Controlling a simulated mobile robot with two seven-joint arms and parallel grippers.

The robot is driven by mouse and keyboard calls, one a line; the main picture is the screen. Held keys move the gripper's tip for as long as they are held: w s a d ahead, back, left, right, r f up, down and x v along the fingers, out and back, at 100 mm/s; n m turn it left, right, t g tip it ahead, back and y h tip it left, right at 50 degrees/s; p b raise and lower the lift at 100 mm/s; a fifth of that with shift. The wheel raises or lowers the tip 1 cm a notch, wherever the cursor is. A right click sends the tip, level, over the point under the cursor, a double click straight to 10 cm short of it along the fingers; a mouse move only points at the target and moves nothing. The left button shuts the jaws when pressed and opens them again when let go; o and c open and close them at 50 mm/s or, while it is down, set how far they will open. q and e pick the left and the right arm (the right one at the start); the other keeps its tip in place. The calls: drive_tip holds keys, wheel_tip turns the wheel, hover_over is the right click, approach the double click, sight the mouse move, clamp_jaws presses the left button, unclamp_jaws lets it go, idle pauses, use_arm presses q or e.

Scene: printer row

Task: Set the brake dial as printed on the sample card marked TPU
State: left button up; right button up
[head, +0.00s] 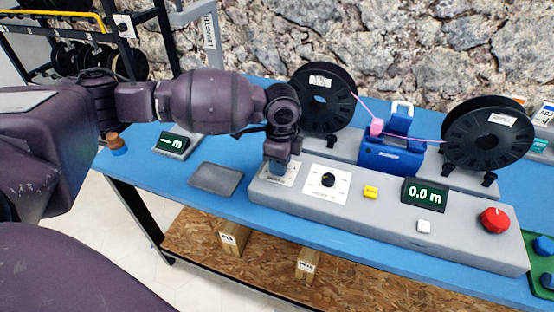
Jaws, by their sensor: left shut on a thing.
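My left gripper (278,170) points down at the left end of the grey console (380,222). It is shut on a dial knob there, which its fingers mostly hide. A white dial plate (292,178) shows beside the fingers. A second dial with a black knob (328,180) sits on a white scale plate just to the right, clear of the gripper. The print on both plates is too small to read. Small cards (545,113) stand at the far right edge; I cannot read TPU on any. My right gripper is not in view.
The console also carries a yellow button (370,192), a display reading 0.0 m (424,194), a white button (424,227) and a red knob (495,220). Behind stand two black spools (322,98) (487,135) and a blue unit (392,155) with pink filament. A grey pad (215,178) lies left.

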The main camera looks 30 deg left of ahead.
use_arm(q)
drive_tip(key=shift+r+m+p, duration=0.25)
drive_tip(key=shift+m+p, duration=0.15)
drive_tip(key=shift+m, duration=0.5)
drive_tip(key=m+p, duration=0.1)
drive_tip(key=m, duration=0.1)
drive_tip(key=shift+f+m, duration=0.1)
drive_tip(key=shift+m, duration=0.2)
drive_tip(key=shift+m+p, duration=0.3)
drive_tip(key=shift+m, duration=0.7)
drive_tip(key=shift+f+m, duration=0.1)
drive_tip(key=shift+m, duration=0.5)
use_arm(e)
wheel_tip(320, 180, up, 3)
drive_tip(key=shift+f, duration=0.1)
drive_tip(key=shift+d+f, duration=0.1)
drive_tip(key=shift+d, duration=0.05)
use_arm(q)
drive_tip(key=o, duration=0.9)
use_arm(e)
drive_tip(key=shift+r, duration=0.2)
